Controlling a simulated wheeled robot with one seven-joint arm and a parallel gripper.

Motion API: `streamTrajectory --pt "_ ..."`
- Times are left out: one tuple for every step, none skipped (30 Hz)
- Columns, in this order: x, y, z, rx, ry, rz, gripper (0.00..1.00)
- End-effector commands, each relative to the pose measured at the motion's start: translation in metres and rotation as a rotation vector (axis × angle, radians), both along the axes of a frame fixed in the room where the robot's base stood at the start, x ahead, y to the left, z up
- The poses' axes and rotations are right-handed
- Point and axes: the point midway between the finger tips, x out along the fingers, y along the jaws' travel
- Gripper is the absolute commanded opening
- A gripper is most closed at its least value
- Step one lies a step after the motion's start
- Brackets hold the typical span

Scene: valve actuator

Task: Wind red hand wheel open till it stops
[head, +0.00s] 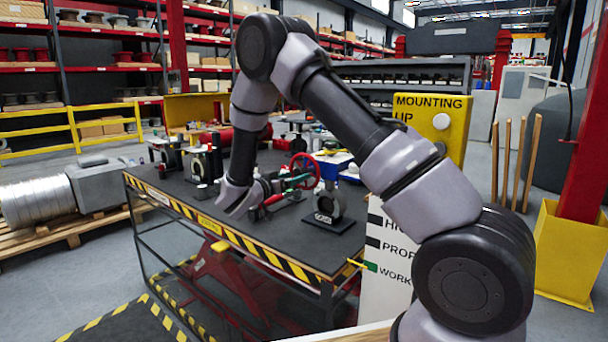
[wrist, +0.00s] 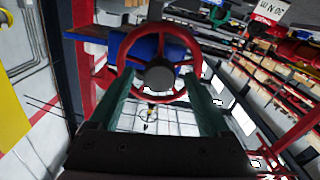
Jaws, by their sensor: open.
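The red hand wheel (head: 304,154) stands above the dark workbench (head: 215,212) in the head view, beside my gripper (head: 298,182). In the wrist view the red hand wheel (wrist: 128,48) faces the camera, with a dark round hub and several spokes. My gripper (wrist: 158,84) is open there. Its two green fingers reach up to the left and right lower parts of the wheel's rim, with the hub between their tips. I cannot tell whether the fingers touch the rim. In the head view the fingers partly cover the wheel's lower part.
A dark flanged fitting (head: 327,207) stands on the bench just right of my gripper. Other valve parts (head: 203,162) stand at the bench's left. A yellow sign (head: 432,120) rises behind the right end. The bench's front strip is mostly clear.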

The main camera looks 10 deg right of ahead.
Motion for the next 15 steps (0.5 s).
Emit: streamTrajectory --pt "0.006 -0.008 0.000 0.000 0.000 -0.002 0.81" --pt "0.010 -0.013 0.000 0.001 0.000 -0.002 0.81" --pt "0.014 -0.018 0.000 0.000 0.000 -0.003 0.81" --pt "0.017 -0.022 0.000 0.000 0.000 -0.003 0.81" --pt "0.020 -0.025 0.000 0.001 0.000 -0.002 0.81" --pt "0.023 -0.029 0.000 0.000 0.001 -0.001 0.81" --pt "0.025 -0.031 0.000 0.000 0.001 -0.001 0.81" --pt "0.027 -0.033 0.000 0.000 0.001 0.000 0.81" --pt "0.029 -0.035 0.000 0.000 0.001 -0.001 0.81" --pt "0.030 -0.037 0.000 0.000 0.001 -0.001 0.81" --pt "0.031 -0.038 0.000 0.000 0.001 -0.001 0.81" --pt "0.032 -0.039 0.000 0.000 0.001 0.000 0.81" --pt "0.033 -0.040 0.000 0.000 0.001 0.000 0.81" --pt "0.033 -0.040 0.000 0.000 0.001 0.000 0.81" --pt "0.033 -0.040 0.000 0.000 0.001 0.001 0.81"
